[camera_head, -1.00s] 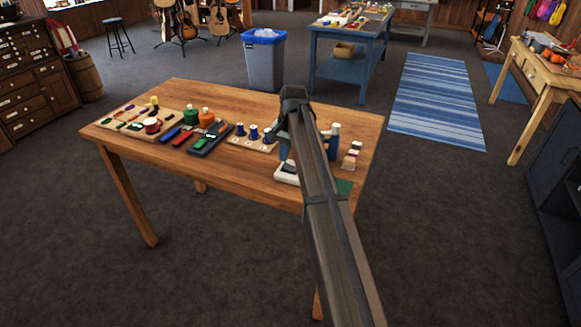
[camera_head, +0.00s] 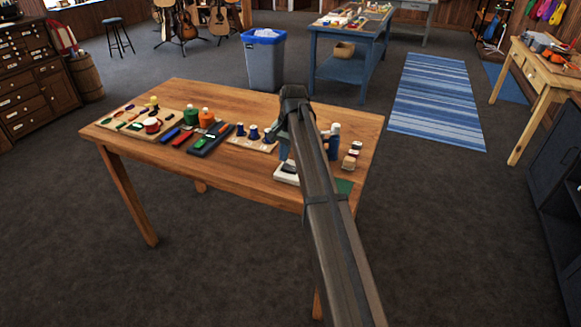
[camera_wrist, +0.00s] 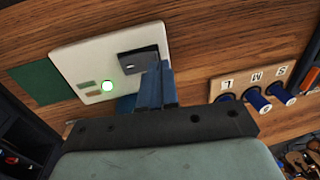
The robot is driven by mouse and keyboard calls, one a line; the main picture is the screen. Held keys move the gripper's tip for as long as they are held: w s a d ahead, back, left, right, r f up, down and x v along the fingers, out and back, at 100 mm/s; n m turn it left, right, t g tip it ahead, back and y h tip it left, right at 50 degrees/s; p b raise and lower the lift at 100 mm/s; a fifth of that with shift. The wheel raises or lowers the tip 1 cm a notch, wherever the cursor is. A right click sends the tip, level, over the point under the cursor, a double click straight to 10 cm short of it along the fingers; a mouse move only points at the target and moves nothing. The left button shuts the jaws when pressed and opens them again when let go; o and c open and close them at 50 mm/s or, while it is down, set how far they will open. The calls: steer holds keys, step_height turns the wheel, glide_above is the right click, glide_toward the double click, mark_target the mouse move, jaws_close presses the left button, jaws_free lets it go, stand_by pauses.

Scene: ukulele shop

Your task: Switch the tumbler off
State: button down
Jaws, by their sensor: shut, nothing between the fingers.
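The tumbler is a dark rocker (camera_wrist: 139,60) set in a white switch plate (camera_wrist: 75,53) in the wrist view. The fingers hide part of the plate's edge. In the head view the white plate (camera_head: 286,174) shows at the table's front right, and my arm hides much of it and the fingertips.
A board with blue spools (camera_wrist: 257,101), marked with letters, lies to the right of the plate in the wrist view. A green mat (camera_wrist: 40,82) lies to its left. Bottles (camera_head: 334,135), small blocks and tools also stand on the wooden table (camera_head: 235,98).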

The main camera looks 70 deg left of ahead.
mark_target(285, 164)
steer(key=shift+f, duration=1.05)
stand_by(1.1)
steer(key=shift+r, duration=3.5)
